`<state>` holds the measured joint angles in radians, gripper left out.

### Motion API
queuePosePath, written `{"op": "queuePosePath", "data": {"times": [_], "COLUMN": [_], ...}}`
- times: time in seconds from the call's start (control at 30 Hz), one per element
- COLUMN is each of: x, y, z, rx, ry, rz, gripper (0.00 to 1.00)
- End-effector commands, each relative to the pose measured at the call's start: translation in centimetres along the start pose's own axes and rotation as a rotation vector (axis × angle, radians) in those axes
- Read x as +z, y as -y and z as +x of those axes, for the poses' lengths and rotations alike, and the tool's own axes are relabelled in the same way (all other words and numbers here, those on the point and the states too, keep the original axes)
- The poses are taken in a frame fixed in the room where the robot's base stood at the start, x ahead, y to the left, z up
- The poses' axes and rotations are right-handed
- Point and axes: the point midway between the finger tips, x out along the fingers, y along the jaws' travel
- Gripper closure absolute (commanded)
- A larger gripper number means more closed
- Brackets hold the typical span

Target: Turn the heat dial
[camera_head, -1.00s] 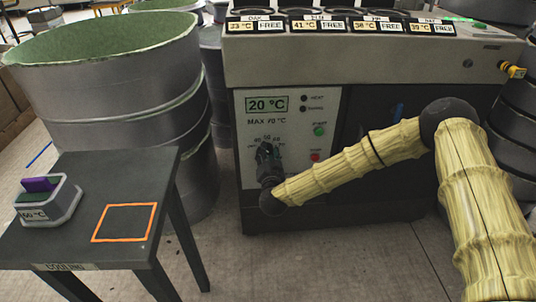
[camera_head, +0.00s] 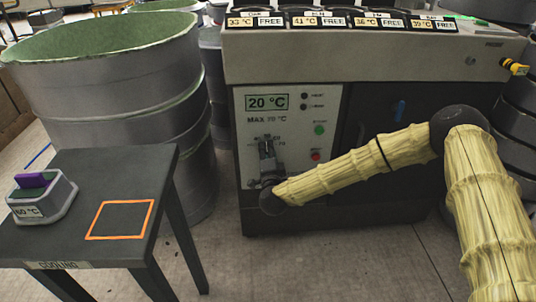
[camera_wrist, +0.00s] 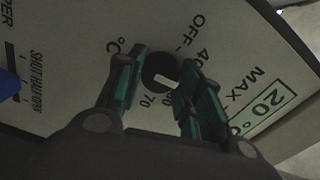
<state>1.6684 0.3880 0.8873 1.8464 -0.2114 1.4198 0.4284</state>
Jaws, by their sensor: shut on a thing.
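The heat dial (camera_wrist: 162,70) is a dark round knob with a white pointer mark, on the pale control panel (camera_head: 329,118). In the wrist view its printed scale shows OFF, 40 and 70, and the pointer lies near the 60–70 side, though part of the scale is hidden by a finger. My gripper (camera_head: 267,146) is at the dial, its two green-padded fingers on either side of it, shut on it. In the head view the gripper covers the dial. The display (camera_head: 267,103) reads 20 °C, with MAX 70 °C printed below.
A green button (camera_head: 319,129) and a red button (camera_head: 315,155) sit right of the dial. A dark table (camera_head: 110,180) at left carries a small grey box (camera_head: 43,202) marked 60 °C and an orange square outline (camera_head: 121,219). Large grey drums (camera_head: 120,90) stand behind it.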

Motion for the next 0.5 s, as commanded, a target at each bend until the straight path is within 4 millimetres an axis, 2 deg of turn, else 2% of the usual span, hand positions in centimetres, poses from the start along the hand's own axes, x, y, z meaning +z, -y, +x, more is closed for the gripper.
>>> {"op": "queuePosePath", "data": {"times": [0.5], "x": [-0.08], "y": [-0.08], "z": [0.02], "rx": [0.001], "ry": [-0.002], "rz": [0.053], "gripper": [0.88]}}
